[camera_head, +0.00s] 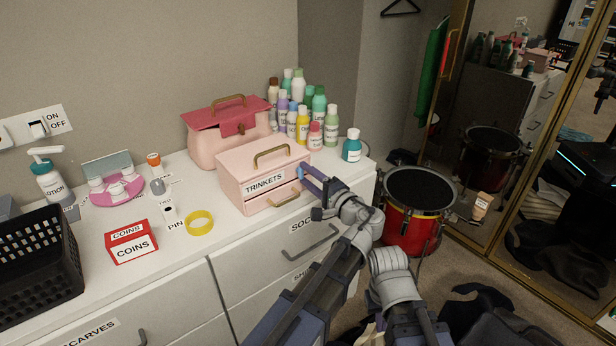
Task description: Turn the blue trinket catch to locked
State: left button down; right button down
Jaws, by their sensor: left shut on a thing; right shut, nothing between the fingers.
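The pink trinkets box (240,172) stands on the white dresser top, with a "TRINKETS" label on its front and a brass handle on its lid. The small blue catch (301,172) is at the right end of the box's front. My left gripper (307,178) reaches it from the right and is shut on it. The fingers partly hide the catch, and I cannot tell which way it is turned. My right gripper is not in view; only part of my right arm shows at the bottom.
A pink bag (222,140) and several bottles (303,125) stand behind the box. A red coins box (131,243), a yellow ring (200,222) and a black basket (38,268) are to the left. A red drum (412,225) stands on the floor right of the dresser.

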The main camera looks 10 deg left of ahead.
dwell(0.3)
pick_arm(q)
jog(key=shift+c, duration=1.6)
grip_release()
